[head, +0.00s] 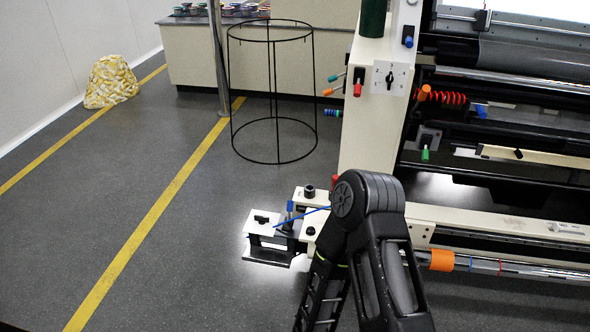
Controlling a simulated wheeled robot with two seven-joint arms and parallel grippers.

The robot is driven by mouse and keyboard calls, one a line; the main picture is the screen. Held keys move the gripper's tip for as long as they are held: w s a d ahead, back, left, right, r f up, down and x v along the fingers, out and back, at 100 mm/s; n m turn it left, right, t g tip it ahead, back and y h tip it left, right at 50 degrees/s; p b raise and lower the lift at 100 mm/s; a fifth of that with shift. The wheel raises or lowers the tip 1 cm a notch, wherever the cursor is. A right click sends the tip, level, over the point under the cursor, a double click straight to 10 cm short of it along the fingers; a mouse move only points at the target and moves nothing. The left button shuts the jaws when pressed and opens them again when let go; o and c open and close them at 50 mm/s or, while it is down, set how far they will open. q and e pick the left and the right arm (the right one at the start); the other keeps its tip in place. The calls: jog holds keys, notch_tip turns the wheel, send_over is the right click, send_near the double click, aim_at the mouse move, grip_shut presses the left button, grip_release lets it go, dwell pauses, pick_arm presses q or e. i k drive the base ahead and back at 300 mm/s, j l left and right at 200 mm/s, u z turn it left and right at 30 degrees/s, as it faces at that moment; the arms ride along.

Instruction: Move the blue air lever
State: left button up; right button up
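Several blue handles show in the head view, and I cannot tell which is the blue air lever. One blue handle (408,41) hangs on the white machine column at the top. Another blue handle (290,208) stands upright on the low bracket beside my black arm, near a thin blue line. A third blue handle (333,113) sticks out from the column's left side, below an orange and a teal one. One of my black arms rises from the bottom, its joint in front of the machine's lower frame. I see neither gripper's fingertips.
The white column (370,140) carries a switch plate (391,78). Rollers and a red coil (440,97) lie right of it. A black wire hoop stand (275,150) stands behind on the floor. A yellow-patterned sack (110,82) sits by the wall.

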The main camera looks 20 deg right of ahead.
aim_at(290, 204)
jog(key=z, duration=1.2)
jog(key=u, duration=1.35)
jog(key=i+u, duration=0.15)
jog(key=i, duration=0.55)
jog(key=i+u, duration=0.15)
jog(key=i, duration=0.55)
jog(key=i+l+u, duration=0.15)
jog(key=i, duration=0.5)
jog(key=i+z, duration=0.2)
jog(key=i, duration=0.35)
jog(key=i+z, duration=0.15)
jog(key=i, duration=0.35)
jog(key=i+j+z, duration=0.2)
jog(key=i, duration=0.35)
jog(key=i+j+z, duration=0.2)
jog(key=i, duration=0.3)
jog(key=i+z, duration=0.25)
jog(key=i, duration=0.35)
jog(key=z, duration=1.9)
